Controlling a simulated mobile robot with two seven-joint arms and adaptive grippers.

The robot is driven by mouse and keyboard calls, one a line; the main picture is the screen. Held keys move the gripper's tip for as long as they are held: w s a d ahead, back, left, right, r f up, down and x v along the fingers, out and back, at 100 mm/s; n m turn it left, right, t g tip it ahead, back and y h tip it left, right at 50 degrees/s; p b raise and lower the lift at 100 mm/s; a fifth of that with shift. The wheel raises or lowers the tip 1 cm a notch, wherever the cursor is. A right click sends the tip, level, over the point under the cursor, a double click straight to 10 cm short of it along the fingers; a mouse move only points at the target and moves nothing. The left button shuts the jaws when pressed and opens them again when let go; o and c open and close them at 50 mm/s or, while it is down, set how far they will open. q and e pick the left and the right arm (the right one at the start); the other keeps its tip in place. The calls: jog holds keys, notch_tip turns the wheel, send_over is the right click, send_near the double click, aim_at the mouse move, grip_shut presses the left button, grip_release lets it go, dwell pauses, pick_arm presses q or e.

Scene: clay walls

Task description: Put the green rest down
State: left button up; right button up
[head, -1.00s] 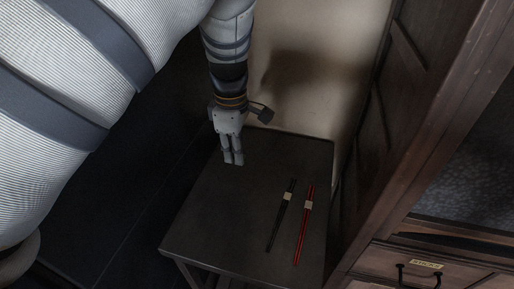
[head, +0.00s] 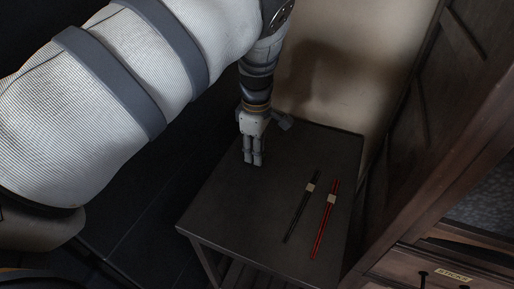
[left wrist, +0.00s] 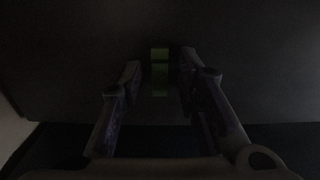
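The green rest (left wrist: 160,72) shows in the left wrist view as a small green block between the fingertips. Dark gaps seem to separate it from the fingers on both sides. My left gripper (head: 253,160) points down over the back left part of the dark table (head: 225,205). In the left wrist view its fingers (left wrist: 159,75) stand apart on either side of the rest. The dim picture does not show clearly whether the rest touches the table. The rest cannot be made out in the head view. My right gripper is not in view.
Black chopsticks (head: 301,208) and red chopsticks (head: 325,222), each with a pale band, lie on the table right of the gripper. A wooden cabinet with a labelled drawer (head: 440,272) stands at the right. A clay wall (head: 335,75) is behind. The table's front left is clear.

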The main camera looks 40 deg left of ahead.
pick_arm(q)
jog(key=shift+r, duration=0.15)
notch_tip(320, 180, up, 12)
jog(key=p, duration=0.1)
dwell(0.3)
